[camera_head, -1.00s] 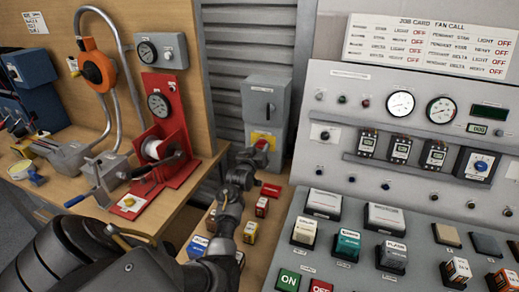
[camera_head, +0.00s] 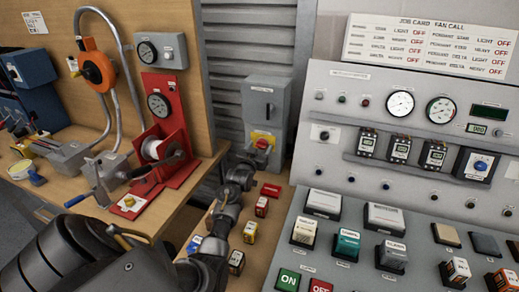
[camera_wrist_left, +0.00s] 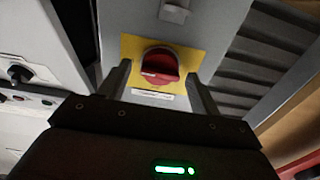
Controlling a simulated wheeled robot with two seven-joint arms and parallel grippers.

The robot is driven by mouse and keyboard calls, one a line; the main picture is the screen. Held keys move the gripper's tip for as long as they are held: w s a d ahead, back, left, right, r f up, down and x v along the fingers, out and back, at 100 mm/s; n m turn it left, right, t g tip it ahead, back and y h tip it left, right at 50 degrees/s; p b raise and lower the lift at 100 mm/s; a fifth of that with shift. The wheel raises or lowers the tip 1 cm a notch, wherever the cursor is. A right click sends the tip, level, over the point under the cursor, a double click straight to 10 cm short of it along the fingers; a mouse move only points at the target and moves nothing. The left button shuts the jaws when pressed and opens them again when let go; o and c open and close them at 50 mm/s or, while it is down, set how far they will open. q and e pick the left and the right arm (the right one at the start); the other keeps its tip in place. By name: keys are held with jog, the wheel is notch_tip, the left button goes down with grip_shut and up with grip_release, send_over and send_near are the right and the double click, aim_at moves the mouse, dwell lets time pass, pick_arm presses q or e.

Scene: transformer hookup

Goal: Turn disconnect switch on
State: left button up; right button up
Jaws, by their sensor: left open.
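The disconnect switch is a grey wall box (camera_head: 266,100) with a red rotary knob (camera_head: 262,143) on a yellow plate, at the back centre of the head view. In the left wrist view the red knob (camera_wrist_left: 159,66) sits on its yellow plate (camera_wrist_left: 190,58), just beyond the fingertips. My left gripper (camera_head: 248,157) is just in front of and below the knob. In the left wrist view its two fingers (camera_wrist_left: 160,84) are apart, one on each side of the knob's lower part, with nothing held. I cannot tell whether they touch the knob. My right gripper is out of view.
A grey control console (camera_head: 335,165) with meters and buttons stands close on the right. A wooden bench (camera_head: 75,190) with a red reel stand (camera_head: 165,120) is on the left. Several small coloured blocks (camera_head: 250,232) lie under my left arm.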

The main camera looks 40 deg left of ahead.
pick_arm(q)
jog(key=b+v, duration=0.1)
jog(key=v, duration=0.9)
jog(key=shift+s+d+b, duration=0.2)
jog(key=shift+s+b, duration=0.1)
jog(key=shift+s, duration=0.05)
jog(key=shift+r, duration=0.1)
